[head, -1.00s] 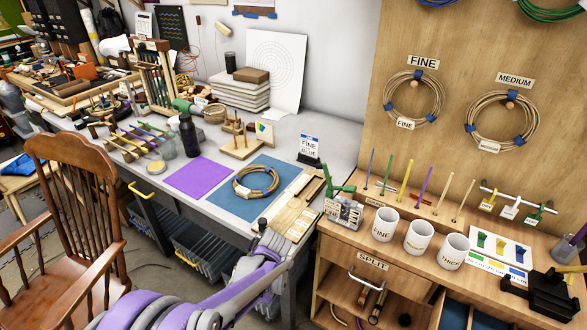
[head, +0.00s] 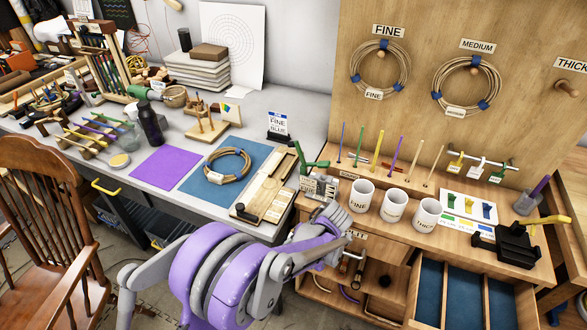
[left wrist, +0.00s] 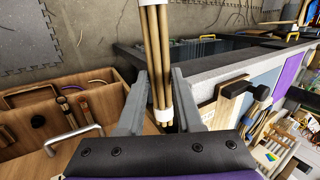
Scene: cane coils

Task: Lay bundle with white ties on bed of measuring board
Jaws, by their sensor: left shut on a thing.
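My left gripper (left wrist: 158,98) is shut on a bundle of tan canes (left wrist: 157,55) with white ties. In the left wrist view the bundle runs lengthwise between the two fingers, with one white tie near the fingertips and another at the top edge. In the head view the left gripper (head: 332,222) is in front of the split cabinet, right of the measuring board; I cannot make out the bundle there. The wooden measuring board (head: 279,178) lies along the right end of the grey bench, with a black knob at its near end. My right gripper is not in view.
A blue mat (head: 212,191) with a cane coil (head: 228,164) lies left of the board, beside a purple mat (head: 165,166). A green-handled tool (head: 318,184) and several white mugs (head: 393,206) stand to the right. A blue-lined drawer (head: 467,290) is open below.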

